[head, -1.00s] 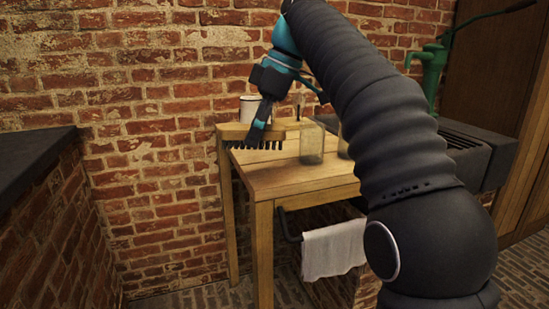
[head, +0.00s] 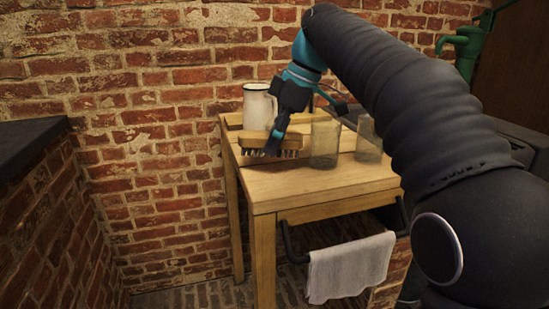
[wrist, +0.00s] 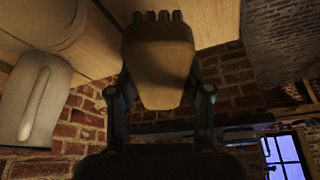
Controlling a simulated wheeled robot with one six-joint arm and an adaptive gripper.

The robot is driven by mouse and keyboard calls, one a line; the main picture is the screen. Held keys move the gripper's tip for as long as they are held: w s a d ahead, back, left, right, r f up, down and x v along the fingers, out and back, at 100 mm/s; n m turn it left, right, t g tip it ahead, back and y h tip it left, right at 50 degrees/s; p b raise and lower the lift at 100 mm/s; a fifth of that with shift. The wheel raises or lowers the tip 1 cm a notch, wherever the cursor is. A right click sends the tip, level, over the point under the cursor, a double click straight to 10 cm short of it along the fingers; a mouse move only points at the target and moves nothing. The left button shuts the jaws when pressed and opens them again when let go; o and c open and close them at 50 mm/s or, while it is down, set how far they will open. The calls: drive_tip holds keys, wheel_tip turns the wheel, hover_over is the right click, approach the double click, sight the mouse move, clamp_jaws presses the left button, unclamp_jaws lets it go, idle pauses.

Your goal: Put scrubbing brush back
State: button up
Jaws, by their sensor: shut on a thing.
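The scrubbing brush has a wooden block (head: 252,139) with dark bristles pointing down. My gripper (head: 274,143) is shut on the block, one finger showing in front of it. The brush is over the back left part of the wooden table (head: 300,188), in front of the white mug (head: 257,108). Whether the bristles touch the tabletop I cannot tell. In the wrist view the brush block (wrist: 160,65) fills the space between the two fingers, with bristle tufts at its top edge.
Two clear jars, one nearer (head: 325,142) and one behind it (head: 368,145), stand right of the brush. A towel (head: 350,268) hangs on a rail at the table's front. A brick wall (head: 150,120) is close behind. The table's front left is clear.

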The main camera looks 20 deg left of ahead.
sight(274, 173)
drive_tip(key=shift+f+b, duration=0.45)
drive_tip(key=shift+f, duration=1.7)
drive_tip(key=shift+f, duration=0.2)
drive_tip(key=o, duration=1)
drive_tip(key=p+v, duration=0.1)
drive_tip(key=v, duration=1)
drive_tip(key=shift+r, duration=0.4)
drive_tip(key=shift+d+r, duration=0.1)
drive_tip(key=shift+r, duration=0.2)
